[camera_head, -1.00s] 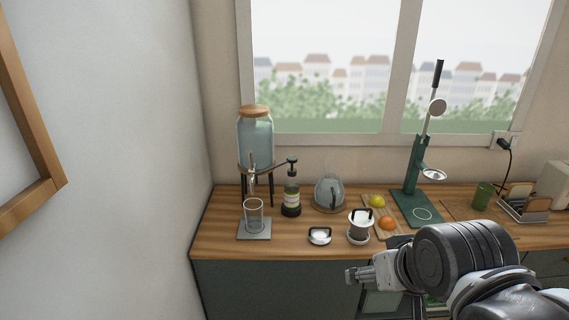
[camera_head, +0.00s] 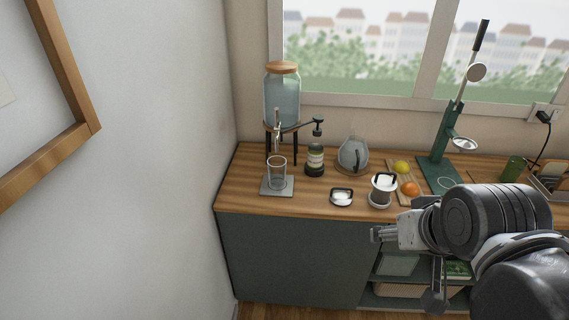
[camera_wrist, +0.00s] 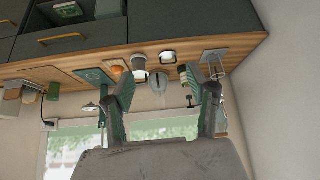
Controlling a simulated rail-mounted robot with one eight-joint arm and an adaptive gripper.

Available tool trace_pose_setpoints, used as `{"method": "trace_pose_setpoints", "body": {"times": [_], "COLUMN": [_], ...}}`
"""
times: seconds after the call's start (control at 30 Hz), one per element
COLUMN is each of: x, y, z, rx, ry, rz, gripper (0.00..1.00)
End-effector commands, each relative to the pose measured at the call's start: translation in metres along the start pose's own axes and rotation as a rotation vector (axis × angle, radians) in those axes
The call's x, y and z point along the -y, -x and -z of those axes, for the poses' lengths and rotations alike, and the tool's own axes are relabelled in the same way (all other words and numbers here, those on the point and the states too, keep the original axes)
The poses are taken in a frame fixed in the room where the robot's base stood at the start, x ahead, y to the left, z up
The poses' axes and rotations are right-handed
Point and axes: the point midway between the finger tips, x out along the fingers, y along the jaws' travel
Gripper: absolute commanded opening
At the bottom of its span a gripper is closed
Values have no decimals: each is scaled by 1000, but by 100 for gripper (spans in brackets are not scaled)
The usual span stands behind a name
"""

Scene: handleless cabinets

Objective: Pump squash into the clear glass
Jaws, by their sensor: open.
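The clear glass (camera_head: 276,172) stands upright on a grey square plate (camera_head: 282,186) at the left of the counter. It looks empty. Just right of it stands a dark pump bottle (camera_head: 315,160) with a pale label. Its black pump head (camera_head: 318,127) is raised, and a long spout points left towards the space above the glass. My gripper (camera_head: 408,265) is open and empty, in front of the counter and well to the right of bottle and glass. In the wrist view, which is upside down, the open fingers (camera_wrist: 165,88) frame the counter; the bottle shows partly behind one finger.
A drink dispenser (camera_head: 282,95) on a black stand is behind the glass. A wall closes off the left.

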Motion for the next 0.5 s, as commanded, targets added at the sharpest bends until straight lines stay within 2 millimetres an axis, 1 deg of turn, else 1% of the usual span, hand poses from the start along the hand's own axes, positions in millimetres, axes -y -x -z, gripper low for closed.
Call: {"method": "trace_pose_setpoints", "body": {"times": [0.03, 0.17, 0.37, 0.5], "x": [0, 1, 4, 7], "y": [1, 7, 19, 25], "z": [4, 25, 79, 119], "rx": [2, 16, 57, 88], "ry": [0, -3, -9, -14], "rz": [0, 2, 6, 8], "gripper": [44, 27, 0, 0]}}
